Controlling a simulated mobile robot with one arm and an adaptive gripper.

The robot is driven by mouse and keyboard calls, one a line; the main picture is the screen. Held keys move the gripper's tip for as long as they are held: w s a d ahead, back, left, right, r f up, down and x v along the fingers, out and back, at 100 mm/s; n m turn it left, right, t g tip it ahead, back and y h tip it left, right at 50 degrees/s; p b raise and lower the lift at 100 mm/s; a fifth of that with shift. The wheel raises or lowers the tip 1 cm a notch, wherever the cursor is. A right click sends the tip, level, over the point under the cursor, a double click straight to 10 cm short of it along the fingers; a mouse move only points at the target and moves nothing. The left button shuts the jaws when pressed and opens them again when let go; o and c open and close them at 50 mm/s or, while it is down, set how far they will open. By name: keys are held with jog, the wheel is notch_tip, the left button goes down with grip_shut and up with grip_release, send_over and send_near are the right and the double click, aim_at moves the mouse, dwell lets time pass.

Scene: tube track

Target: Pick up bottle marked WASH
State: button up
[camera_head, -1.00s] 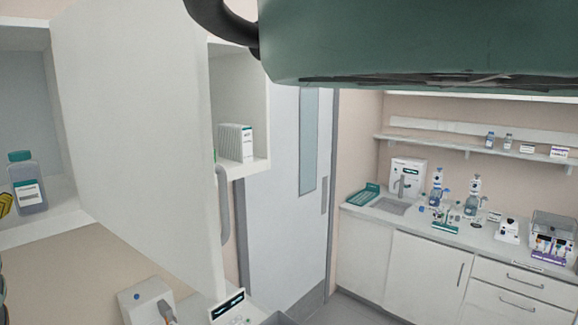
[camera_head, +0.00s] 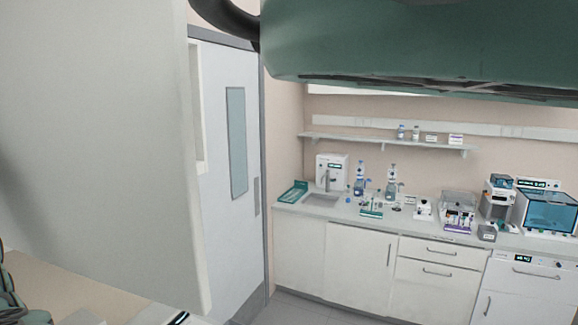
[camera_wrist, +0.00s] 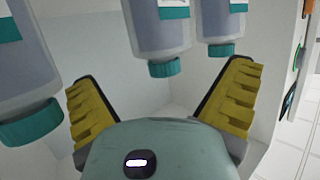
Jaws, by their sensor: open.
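In the wrist view, three clear bottles with teal caps appear upside down: a left bottle (camera_wrist: 22,78), a middle bottle (camera_wrist: 158,30) and a right bottle (camera_wrist: 220,20). Their labels are cut off by the top edge, so I cannot tell which one is marked WASH. My gripper (camera_wrist: 163,78) is open and empty, with its two yellow ridged fingers spread. The middle bottle shows between the fingers, the right bottle is close to the right finger, and the left bottle lies outside the left finger. The fingers are not visible in the head view.
A large pale door panel (camera_head: 95,150) fills the left of the head view. Beyond it are a room door (camera_head: 220,210), a counter (camera_head: 330,213) with a sink and lab devices, and a wall shelf (camera_head: 350,139) with small bottles. Some floor (camera_head: 290,305) is clear.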

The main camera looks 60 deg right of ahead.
jog(key=shift+n+g, duration=0.3)
jog(key=shift+g, duration=0.1)
jog(key=shift+f+x, duration=0.2)
jog(key=shift+x, duration=1.6)
jog(key=shift+f+x, duration=0.2)
jog(key=shift+x, duration=1.6)
jog(key=shift+s+d, duration=0.15)
jog(key=c, duration=1.3)
